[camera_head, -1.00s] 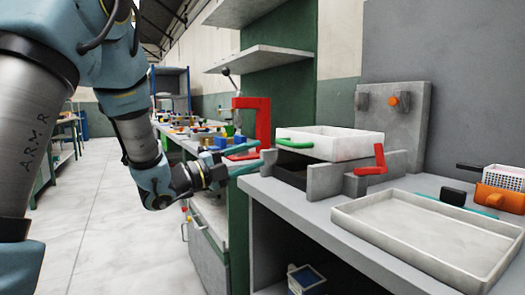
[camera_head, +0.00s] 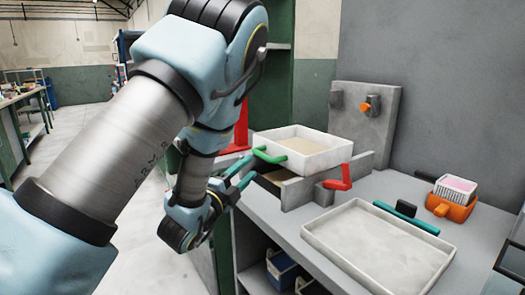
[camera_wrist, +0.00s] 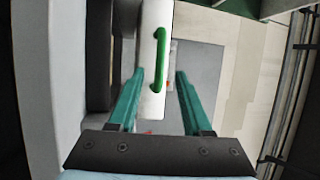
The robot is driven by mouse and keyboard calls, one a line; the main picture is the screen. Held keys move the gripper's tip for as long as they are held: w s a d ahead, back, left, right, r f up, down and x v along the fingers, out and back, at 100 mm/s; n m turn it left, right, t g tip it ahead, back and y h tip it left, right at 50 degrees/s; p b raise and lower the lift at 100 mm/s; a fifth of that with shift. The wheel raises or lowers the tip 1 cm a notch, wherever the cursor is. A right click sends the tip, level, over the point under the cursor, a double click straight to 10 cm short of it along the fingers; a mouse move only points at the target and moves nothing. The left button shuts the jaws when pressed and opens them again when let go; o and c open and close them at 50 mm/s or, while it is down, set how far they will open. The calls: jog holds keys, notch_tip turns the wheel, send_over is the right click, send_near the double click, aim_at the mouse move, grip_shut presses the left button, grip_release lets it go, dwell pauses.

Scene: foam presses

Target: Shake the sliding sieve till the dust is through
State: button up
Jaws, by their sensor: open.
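The sieve (camera_head: 318,158) is a white open box resting on a grey frame (camera_head: 297,195) on the bench. Pale sandy dust (camera_head: 290,146) lies in it. Its green handle (camera_head: 270,157) sticks out on the side towards my arm. My gripper (camera_head: 249,169) is open, its teal fingers pointing at the handle from the left. In the wrist view the handle (camera_wrist: 160,45) lies in the gap between the open fingers, nearer the left one, with its near end at about fingertip level. I cannot tell whether a finger touches it.
A red lever (camera_head: 342,180) stands at the frame's right. A wide shallow tray (camera_head: 322,252) lies in front. A grey upright plate (camera_head: 383,125) with an orange knob stands behind. An orange object (camera_head: 452,206) and a small basket (camera_head: 455,188) sit at right. Bins stand under the bench.

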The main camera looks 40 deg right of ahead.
aim_at(261, 157)
jog(key=p+x, duration=0.2)
jog(key=x, duration=0.6)
jog(key=shift+a, duration=0.1)
grip_shut()
jog(key=shift+s, duration=0.1)
dwell(1.1)
